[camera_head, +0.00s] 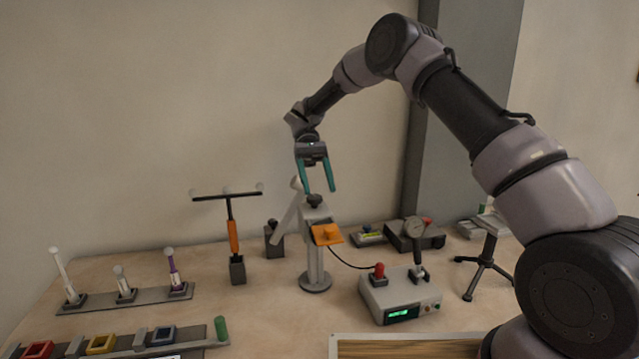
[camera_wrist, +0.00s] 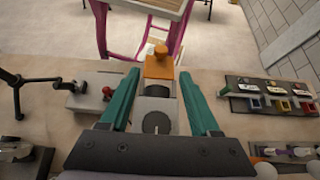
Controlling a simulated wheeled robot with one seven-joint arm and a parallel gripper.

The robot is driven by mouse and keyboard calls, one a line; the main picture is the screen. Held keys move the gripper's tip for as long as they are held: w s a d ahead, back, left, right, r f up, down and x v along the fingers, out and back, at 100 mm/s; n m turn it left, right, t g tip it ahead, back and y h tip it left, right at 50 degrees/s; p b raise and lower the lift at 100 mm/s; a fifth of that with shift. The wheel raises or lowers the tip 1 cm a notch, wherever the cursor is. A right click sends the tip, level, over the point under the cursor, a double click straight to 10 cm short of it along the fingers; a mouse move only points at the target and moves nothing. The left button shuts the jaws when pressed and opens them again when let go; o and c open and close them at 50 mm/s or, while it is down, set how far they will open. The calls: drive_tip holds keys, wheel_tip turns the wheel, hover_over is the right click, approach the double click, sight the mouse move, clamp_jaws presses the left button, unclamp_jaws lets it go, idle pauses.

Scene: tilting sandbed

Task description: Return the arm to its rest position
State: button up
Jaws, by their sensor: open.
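My gripper (camera_head: 317,190) has two teal fingers and hangs pointing down from my raised arm in the head view. It is open and holds nothing. In the wrist view my gripper (camera_wrist: 160,108) shows its fingers spread to either side of a grey stand with an orange plate (camera_wrist: 158,68). In the head view the grey stand (camera_head: 314,262) with its orange plate (camera_head: 327,235) is just below the fingertips. The fingers look apart from the orange plate, though one fingertip overlaps the stand's top in the picture.
A box with a green display (camera_head: 401,296) and a black tripod (camera_head: 484,262) stand to the right. A T-shaped tool with an orange handle (camera_head: 233,237) stands left of the stand. Coloured square holders (camera_head: 101,344) line the front left. Space above the table's left side is clear.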

drive_tip(key=s+d+r+m+t+y, duration=0.1)
drive_tip(key=s+d+r+t, duration=0.15)
drive_tip(key=d+r, duration=0.55)
drive_tip(key=s+d+r+t+y, duration=0.2)
drive_tip(key=d+r+t, duration=0.2)
drive_tip(key=d+r, duration=0.35)
drive_tip(key=s+d+r+m+t+y, duration=0.1)
drive_tip(key=s+d+r+m+t, duration=0.1)
drive_tip(key=s+d+t, duration=0.4)
drive_tip(key=s+d+r+m+t+y, duration=0.1)
drive_tip(key=s+d+r+m+t, duration=0.1)
drive_tip(key=s+d+m+t, duration=0.2)
drive_tip(key=s+d+t, duration=0.1)
drive_tip(key=s+d, duration=0.1)
drive_tip(key=s, duration=0.1)
drive_tip(key=shift+s+r+t, duration=0.15)
drive_tip(key=shift+s+t, duration=0.2)
idle(0.7)
